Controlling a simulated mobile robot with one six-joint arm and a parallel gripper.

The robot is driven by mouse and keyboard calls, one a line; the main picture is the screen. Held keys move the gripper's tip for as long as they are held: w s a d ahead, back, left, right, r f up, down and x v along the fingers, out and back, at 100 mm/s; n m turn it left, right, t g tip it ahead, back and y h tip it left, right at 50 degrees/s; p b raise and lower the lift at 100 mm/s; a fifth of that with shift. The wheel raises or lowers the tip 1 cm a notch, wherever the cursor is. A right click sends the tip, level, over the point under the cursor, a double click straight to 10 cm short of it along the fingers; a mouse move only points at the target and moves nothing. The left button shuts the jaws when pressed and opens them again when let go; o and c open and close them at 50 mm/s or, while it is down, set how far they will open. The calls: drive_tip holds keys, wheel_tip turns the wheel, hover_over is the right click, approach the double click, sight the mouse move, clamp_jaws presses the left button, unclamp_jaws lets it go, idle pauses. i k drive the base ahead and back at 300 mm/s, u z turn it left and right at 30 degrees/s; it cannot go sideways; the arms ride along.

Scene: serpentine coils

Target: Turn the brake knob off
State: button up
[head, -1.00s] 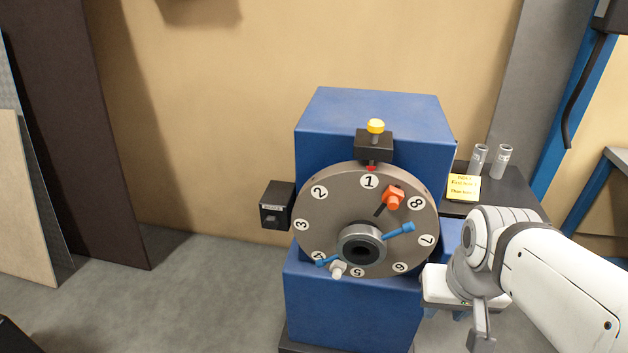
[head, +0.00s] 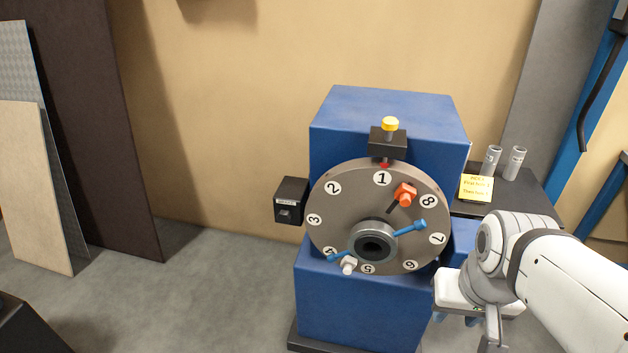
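A small black box (head: 291,200) with a pale label sits at the left side of the blue machine (head: 350,310). A small dark knob (head: 285,213) shows on its front face; the label is too small to read, and I cannot tell the knob's setting. My gripper (head: 455,318) is at the lower right, beside the machine and well away from the box. Blue finger parts show under its white body, touching nothing that I can see; their opening is not clear.
A grey numbered disc (head: 330,240) with a hub, blue handles and an orange block faces me. A yellow-topped plunger (head: 390,125) stands above it. A dark side table (head: 535,195) holds two grey cylinders and a yellow note (head: 476,188).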

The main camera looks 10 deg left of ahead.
sight(284, 217)
drive_tip(key=k, duration=1.6)
drive_tip(key=u, duration=0.7)
drive_tip(key=i, duration=1.65)
drive_tip(key=z, duration=1.2)
